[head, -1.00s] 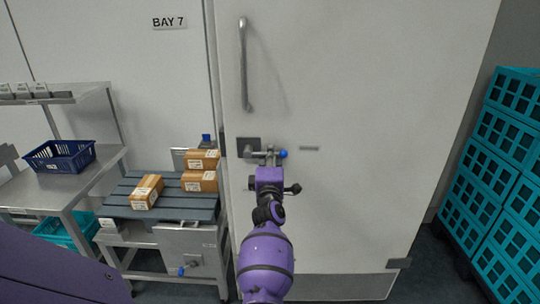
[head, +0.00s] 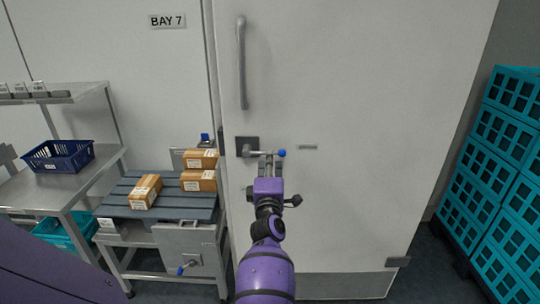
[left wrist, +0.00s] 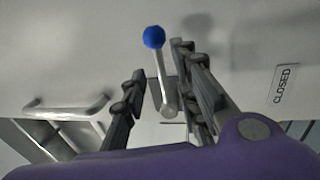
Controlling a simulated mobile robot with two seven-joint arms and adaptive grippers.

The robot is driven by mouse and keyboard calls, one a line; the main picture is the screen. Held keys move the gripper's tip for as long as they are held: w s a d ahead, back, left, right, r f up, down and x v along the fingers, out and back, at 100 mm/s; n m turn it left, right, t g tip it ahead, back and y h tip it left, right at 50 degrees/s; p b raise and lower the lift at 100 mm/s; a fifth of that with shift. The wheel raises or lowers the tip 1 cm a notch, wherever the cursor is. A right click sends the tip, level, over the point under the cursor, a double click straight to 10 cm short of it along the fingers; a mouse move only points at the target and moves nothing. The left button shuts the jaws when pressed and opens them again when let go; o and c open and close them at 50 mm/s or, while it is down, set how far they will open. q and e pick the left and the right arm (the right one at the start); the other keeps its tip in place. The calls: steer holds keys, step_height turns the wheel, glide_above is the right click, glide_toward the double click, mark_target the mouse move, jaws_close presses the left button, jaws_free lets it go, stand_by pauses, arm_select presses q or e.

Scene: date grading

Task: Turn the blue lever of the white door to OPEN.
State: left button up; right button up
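The white door (head: 370,110) stands in the middle of the head view. Its lever (head: 262,153) runs sideways from a dark plate (head: 247,146) to a blue knob (head: 281,153) on the right. My left gripper (head: 271,162) is at the lever, its purple body just below it. In the left wrist view the lever (left wrist: 162,75) and its blue knob (left wrist: 154,37) show between two spread dark fingers, with gaps on both sides. A CLOSED label (left wrist: 285,85) is on the door at the right of that view. My right gripper is not in view.
A long door handle (head: 242,62) is above the lever. A small unreadable plate (head: 307,147) is right of the knob. Teal crates (head: 500,150) are stacked at right.

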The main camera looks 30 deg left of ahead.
arm_select(q)
steer(key=v, duration=0.7)
steer(key=shift+s+d, duration=0.1)
steer(key=shift+d, duration=0.05)
